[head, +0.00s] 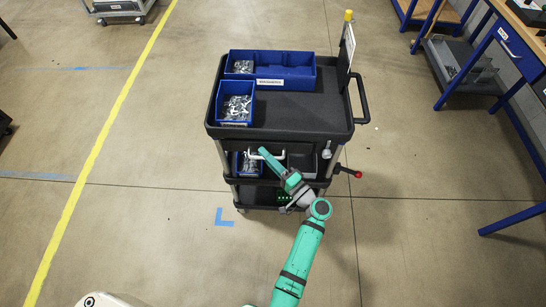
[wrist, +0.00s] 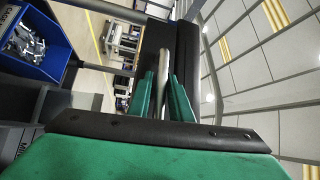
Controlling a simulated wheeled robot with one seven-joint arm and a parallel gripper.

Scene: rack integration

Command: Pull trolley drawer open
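The trolley (head: 290,118) stands in the middle of the head view, with the drawer front (head: 234,146) just below its black top tray. A pale bar handle (head: 282,154) sits on the drawer front. The drawer looks closed, flush under the tray. My green gripper (head: 264,153) is at the handle, reaching from below. In the wrist view the pale handle bar (wrist: 163,70) lies between the two green fingers of my gripper (wrist: 163,88). Whether both fingers press on the bar cannot be told.
Blue bins (head: 297,78) and a bin of metal parts (head: 237,104) stand on the tray. A lever with a red knob (head: 358,174) sticks out at the trolley's right. Blue-framed benches (head: 510,45) stand at the right. The floor in front is clear.

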